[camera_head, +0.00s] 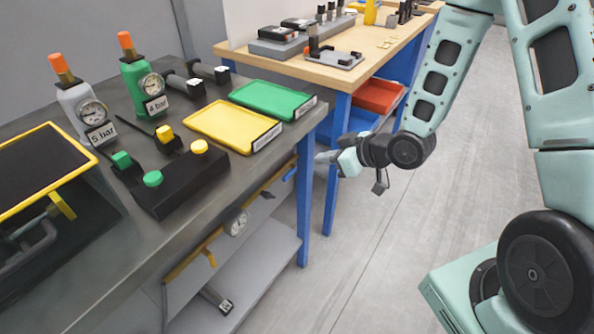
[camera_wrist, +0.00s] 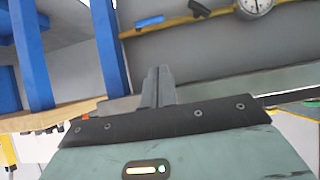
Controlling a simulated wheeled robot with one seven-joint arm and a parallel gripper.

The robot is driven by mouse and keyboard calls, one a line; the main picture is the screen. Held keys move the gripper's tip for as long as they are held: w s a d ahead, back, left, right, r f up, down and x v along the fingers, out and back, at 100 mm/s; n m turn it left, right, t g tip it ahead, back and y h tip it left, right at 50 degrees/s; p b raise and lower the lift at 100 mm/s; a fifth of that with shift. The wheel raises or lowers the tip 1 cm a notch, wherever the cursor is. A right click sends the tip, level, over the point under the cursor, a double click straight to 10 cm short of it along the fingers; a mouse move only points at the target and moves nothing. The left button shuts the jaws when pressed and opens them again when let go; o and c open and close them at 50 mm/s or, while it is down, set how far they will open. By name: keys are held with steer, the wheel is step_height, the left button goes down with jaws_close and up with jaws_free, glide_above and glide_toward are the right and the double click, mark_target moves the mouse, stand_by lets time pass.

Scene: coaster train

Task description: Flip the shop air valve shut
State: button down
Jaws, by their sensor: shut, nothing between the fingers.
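A yellow pipe (camera_head: 186,264) runs under the front edge of the grey bench. It carries a blue lever (camera_head: 290,174) near the right end, a small black part (camera_head: 267,195) and a round gauge (camera_head: 237,222). A yellow lever (camera_head: 210,257) hangs farther left. I cannot tell for sure which lever is the shop air valve. In the wrist view the blue lever (camera_wrist: 150,22) lies roughly along the pipe (camera_wrist: 172,23), with the gauge (camera_wrist: 253,6) to the right. My gripper (camera_head: 322,157) is shut and empty, right of the blue lever and apart from it; its fingers (camera_wrist: 158,72) point toward the lever.
Blue bench legs (camera_head: 306,195) stand close to my gripper. The bench top (camera_head: 75,262) holds regulators, a button box (camera_head: 185,180), a yellow tray (camera_head: 215,124) and a green tray (camera_head: 272,98). A wooden table (camera_head: 375,55) stands behind. The floor (camera_head: 375,260) is open at right.

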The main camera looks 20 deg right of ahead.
mark_target(294, 172)
steer(key=s+d+f+x, duration=0.1)
steer(key=f+x, duration=0.1)
steer(key=x, duration=1)
steer(key=shift+a+f, duration=0.25)
steer(key=shift+f, duration=0.15)
steer(key=shift+w+f, duration=0.1)
steer(key=shift+w, duration=0.15)
